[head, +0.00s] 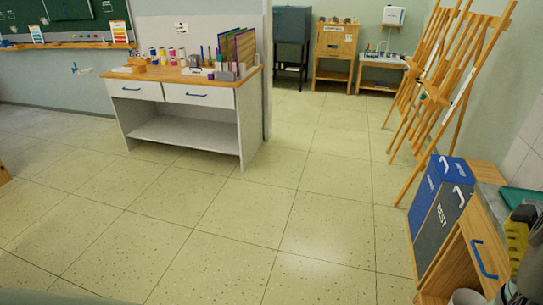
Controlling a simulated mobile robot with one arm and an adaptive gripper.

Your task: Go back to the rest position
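The task line names no object. My gripper is not in view in the head view, so I cannot see its pose or whether it holds anything.
A white cabinet (196,122) with a wooden top carries jars and folders. Wooden easels (442,85) line the right wall. Blue and grey bins (440,215) and a wooden cabinet (483,237) stand at the near right. The tiled floor (250,225) between is clear.

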